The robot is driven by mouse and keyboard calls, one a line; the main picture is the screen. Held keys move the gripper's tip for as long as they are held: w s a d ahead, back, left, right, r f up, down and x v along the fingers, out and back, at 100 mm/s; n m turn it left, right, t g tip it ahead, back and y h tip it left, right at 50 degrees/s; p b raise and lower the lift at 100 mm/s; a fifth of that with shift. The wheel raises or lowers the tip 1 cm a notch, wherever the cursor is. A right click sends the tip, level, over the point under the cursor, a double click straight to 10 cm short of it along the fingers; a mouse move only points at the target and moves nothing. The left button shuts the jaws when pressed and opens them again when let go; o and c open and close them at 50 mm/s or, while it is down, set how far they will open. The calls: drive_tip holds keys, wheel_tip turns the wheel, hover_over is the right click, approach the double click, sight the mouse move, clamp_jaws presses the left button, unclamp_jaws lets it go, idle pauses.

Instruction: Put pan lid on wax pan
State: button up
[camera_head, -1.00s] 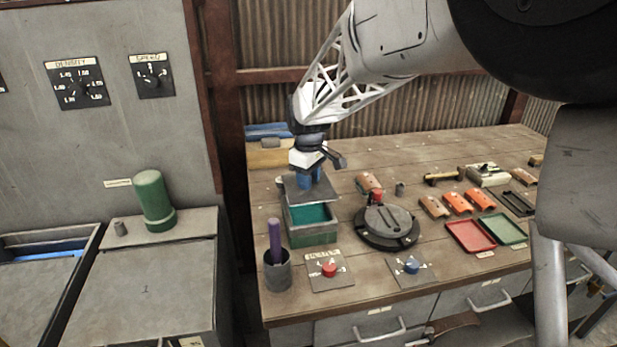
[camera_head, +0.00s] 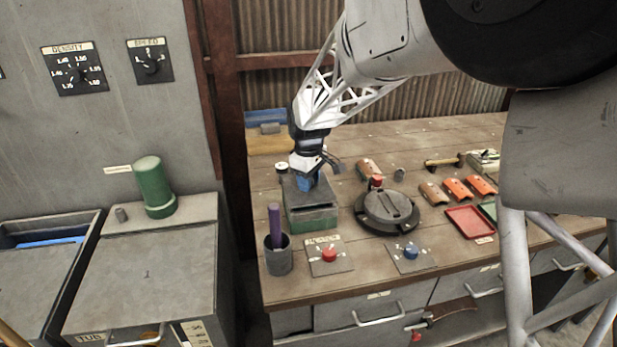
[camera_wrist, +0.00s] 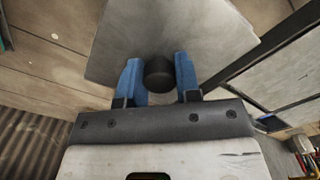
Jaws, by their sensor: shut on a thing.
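The pan lid (camera_head: 322,194) is a flat grey square plate with a dark round knob (camera_wrist: 159,75). My gripper (camera_head: 306,184) is shut on the knob, its blue fingers on either side of it in the wrist view. The wax pan (camera_head: 312,221) is a green and grey box on the bench, directly below the lid. The lid covers the pan's opening and hides the wax. It looks roughly level and at the rim, but I cannot tell whether it rests fully on it.
A cup (camera_head: 279,258) with a purple stick stands in front of the pan. A round black device (camera_head: 388,212) stands to its right. Red-knob (camera_head: 330,254) and blue-knob (camera_head: 410,252) panels lie in front. A red tray (camera_head: 468,222) and orange pieces (camera_head: 457,188) lie further right.

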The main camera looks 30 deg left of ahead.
drive_tip(key=shift+f, duration=0.85)
idle(1.9)
drive_tip(key=o, duration=0.6)
drive_tip(key=shift+o, duration=0.2)
drive_tip(key=o, duration=0.6)
drive_tip(key=shift+c, duration=0.2)
drive_tip(key=shift+r, duration=3.9)
